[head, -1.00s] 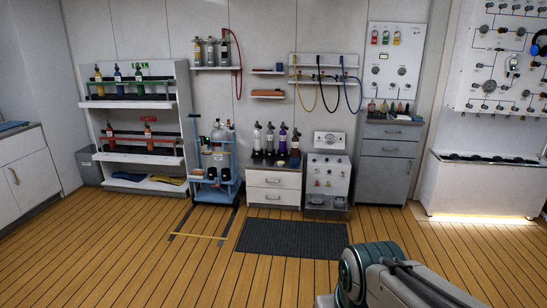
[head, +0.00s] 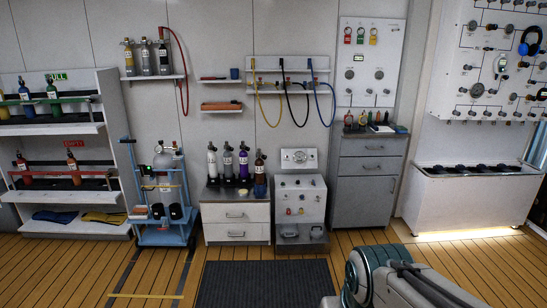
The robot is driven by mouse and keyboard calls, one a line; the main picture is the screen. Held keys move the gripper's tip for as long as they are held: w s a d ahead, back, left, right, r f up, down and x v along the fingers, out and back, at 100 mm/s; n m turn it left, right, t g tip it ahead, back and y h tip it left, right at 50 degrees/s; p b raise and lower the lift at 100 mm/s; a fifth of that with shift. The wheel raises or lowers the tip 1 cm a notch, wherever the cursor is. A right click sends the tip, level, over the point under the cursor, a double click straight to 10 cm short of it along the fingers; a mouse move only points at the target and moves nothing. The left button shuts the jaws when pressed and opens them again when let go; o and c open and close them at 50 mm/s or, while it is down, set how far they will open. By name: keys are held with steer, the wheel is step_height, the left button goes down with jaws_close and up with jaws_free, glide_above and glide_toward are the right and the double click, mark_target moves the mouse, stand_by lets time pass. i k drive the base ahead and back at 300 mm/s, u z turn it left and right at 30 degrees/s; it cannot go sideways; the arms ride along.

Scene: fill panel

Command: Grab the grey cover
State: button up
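I cannot pick out a grey cover for certain in the head view. Folded cloth-like items lie on the bottom shelf of the left rack, a dark blue one (head: 55,216) and a yellow one (head: 104,218). Small items too small to identify lie on the wall shelves. Part of my arm shows at the bottom right, over the floor. My gripper is out of the picture, so its state is hidden.
A cylinder rack (head: 110,150) stands at left, beside a blue trolley (head: 163,236). A white drawer unit (head: 235,213), a machine with gauges (head: 300,190), a grey cabinet (head: 362,200) and a white chest (head: 470,200) line the wall. A dark mat (head: 264,285) lies on open wooden floor.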

mark_target(316, 231)
steer(key=z, duration=0.2)
steer(key=i, duration=4)
steer(key=u, duration=0.1)
